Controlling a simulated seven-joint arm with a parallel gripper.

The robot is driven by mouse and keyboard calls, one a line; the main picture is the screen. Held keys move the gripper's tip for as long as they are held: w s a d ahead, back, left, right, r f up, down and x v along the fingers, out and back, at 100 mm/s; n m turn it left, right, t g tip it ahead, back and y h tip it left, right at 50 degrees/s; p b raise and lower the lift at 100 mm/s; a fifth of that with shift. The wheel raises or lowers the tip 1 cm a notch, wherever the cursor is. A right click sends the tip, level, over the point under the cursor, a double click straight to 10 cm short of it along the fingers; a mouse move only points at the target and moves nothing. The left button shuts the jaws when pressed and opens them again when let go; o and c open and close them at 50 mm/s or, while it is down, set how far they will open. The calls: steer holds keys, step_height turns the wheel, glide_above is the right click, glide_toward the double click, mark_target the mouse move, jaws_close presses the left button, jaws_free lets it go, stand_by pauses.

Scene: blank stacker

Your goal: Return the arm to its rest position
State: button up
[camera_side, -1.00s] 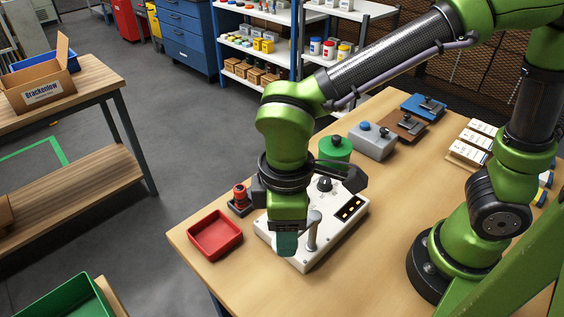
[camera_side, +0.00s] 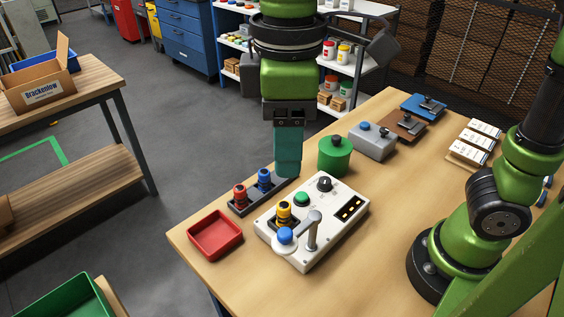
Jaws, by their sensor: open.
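My gripper (camera_side: 288,168) points straight down with teal fingers, high in the picture's centre. It is open, with nothing seen in it; the side-on view hides the gap between the fingers. The fingertips overlap the far end of a dark rack (camera_side: 250,202) holding a red piece (camera_side: 240,195) and a blue piece (camera_side: 264,179). I cannot tell the height above it. A white control box (camera_side: 335,245) stands in front, with a blue-knobbed lever (camera_side: 286,236), a yellow piece (camera_side: 284,211), a green button (camera_side: 302,199) and a black knob (camera_side: 325,184).
A red tray (camera_side: 216,234) lies left of the box. A green canister (camera_side: 335,157) stands close right of the fingers. A grey block (camera_side: 372,142), brown and blue fixtures and several white cards (camera_side: 478,140) sit farther right.

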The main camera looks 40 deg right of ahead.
steer(key=shift+r, duration=0.1)
steer(key=d+f+m+t+y, duration=0.1)
steer(key=d+f+m+t, duration=0.2)
steer(key=d+m, duration=0.3)
steer(key=d+f+m+t+y, duration=0.1)
steer(key=d+f+m+t, duration=0.3)
steer(key=d, duration=1)
steer(key=m, duration=0.3)
steer(key=shift+w+d+f, duration=0.25)
steer(key=shift+w+d, duration=0.1)
steer(key=shift+d, duration=0.05)
